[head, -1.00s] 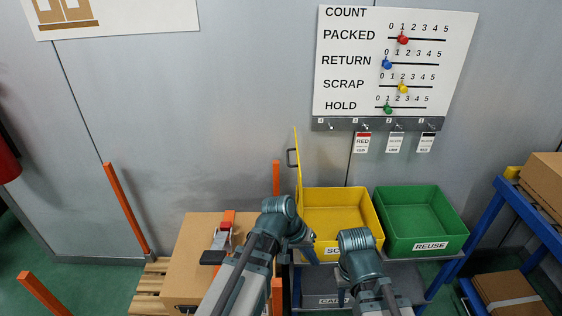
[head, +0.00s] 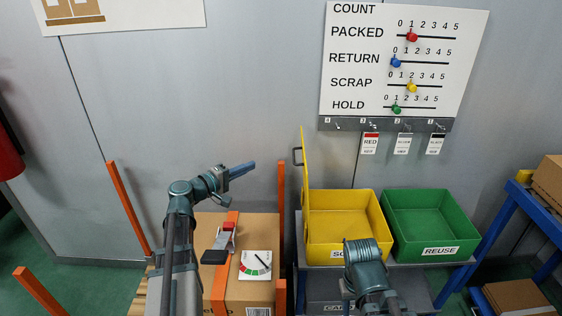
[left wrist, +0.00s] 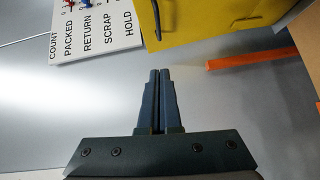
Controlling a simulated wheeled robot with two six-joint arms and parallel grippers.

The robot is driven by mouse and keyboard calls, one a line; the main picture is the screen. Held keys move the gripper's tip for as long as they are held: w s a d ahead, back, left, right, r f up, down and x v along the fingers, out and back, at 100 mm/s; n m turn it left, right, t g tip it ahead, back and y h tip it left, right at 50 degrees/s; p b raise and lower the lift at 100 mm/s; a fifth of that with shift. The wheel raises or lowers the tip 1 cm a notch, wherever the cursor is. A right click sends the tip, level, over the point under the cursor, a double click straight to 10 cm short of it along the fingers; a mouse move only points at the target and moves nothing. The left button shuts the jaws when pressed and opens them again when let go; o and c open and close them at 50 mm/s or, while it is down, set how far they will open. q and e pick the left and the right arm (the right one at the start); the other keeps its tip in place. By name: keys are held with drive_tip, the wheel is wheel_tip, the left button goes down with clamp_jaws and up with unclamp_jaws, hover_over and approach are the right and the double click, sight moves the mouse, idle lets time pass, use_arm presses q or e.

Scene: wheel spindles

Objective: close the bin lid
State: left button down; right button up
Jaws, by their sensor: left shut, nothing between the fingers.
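The yellow bin (head: 345,250) stands open on a grey shelf. Its yellow lid (head: 304,185) stands upright, seen nearly edge-on, along the bin's left side. A dark handle (head: 297,157) sticks out of the lid's left face. My left gripper (head: 254,165) is shut and empty, in the air left of the lid, pointing right and apart from it. In the left wrist view my left gripper (left wrist: 159,72) is closed, with the lid (left wrist: 215,22) and handle (left wrist: 155,18) beyond its tips. My right arm rises before the yellow bin; its gripper fingers do not show.
A green REUSE bin (head: 430,220) stands right of the yellow one. An orange post (head: 281,215) rises left of the lid. A cardboard box (head: 255,285) with a dial card (head: 256,265) and a tape dispenser lies below my left gripper. The count board (head: 400,60) hangs behind.

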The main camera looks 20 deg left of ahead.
use_arm(q)
drive_tip(key=s+d+b+x, duration=0.1)
drive_tip(key=d+x, duration=0.1)
drive_tip(key=x, duration=1.1)
drive_tip(key=shift+s+d, duration=0.3)
drive_tip(key=shift+f, duration=0.15)
